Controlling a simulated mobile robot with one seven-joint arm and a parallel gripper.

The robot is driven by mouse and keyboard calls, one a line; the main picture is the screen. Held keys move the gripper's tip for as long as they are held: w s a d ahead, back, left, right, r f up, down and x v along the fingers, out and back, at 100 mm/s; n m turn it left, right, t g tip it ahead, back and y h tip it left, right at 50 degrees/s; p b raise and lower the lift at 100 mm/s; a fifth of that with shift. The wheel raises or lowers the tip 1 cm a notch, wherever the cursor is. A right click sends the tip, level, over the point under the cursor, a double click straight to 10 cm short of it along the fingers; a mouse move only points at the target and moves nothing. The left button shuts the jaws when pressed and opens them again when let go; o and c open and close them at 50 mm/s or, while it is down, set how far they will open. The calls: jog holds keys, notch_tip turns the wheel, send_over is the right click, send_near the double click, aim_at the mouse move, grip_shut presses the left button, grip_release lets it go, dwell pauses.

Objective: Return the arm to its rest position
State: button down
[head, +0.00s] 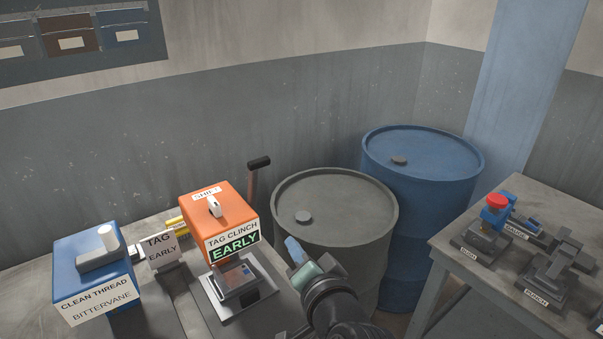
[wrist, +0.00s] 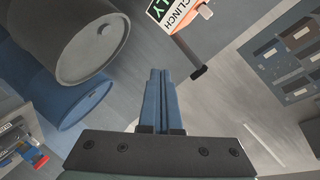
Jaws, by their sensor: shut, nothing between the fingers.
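My gripper (head: 295,252) is in the lower middle of the head view, just right of the orange tag clinch box and in front of the grey drum. In the wrist view my gripper (wrist: 158,72) shows its two blue fingers pressed together, with nothing between them. The fingers touch nothing that I can see. My dark arm reaches up from the bottom edge of the head view.
The orange tag clinch box (head: 217,222) and blue clean thread box (head: 92,272) stand on the left bench. A grey drum (head: 335,215) and a blue drum (head: 422,160) stand behind. The right table (head: 490,285) holds several labelled fixtures. A gap separates bench and table.

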jog(key=s+r+n+t+h+p, duration=0.15)
jog(key=r+t, duration=0.25)
jog(key=r, duration=1)
jog(key=s+r+n+t+h, duration=0.1)
jog(key=s+r+n+t, duration=0.15)
jog(key=r, duration=1.05)
jog(key=s+d+r+n+t+h, duration=0.1)
jog(key=s+r+n+t+h, duration=0.1)
jog(key=s+r+t, duration=0.5)
jog(key=s+r+n, duration=0.1)
jog(key=s+r, duration=0.5)
jog(key=r, duration=0.4)
jog(key=shift+f, duration=0.1)
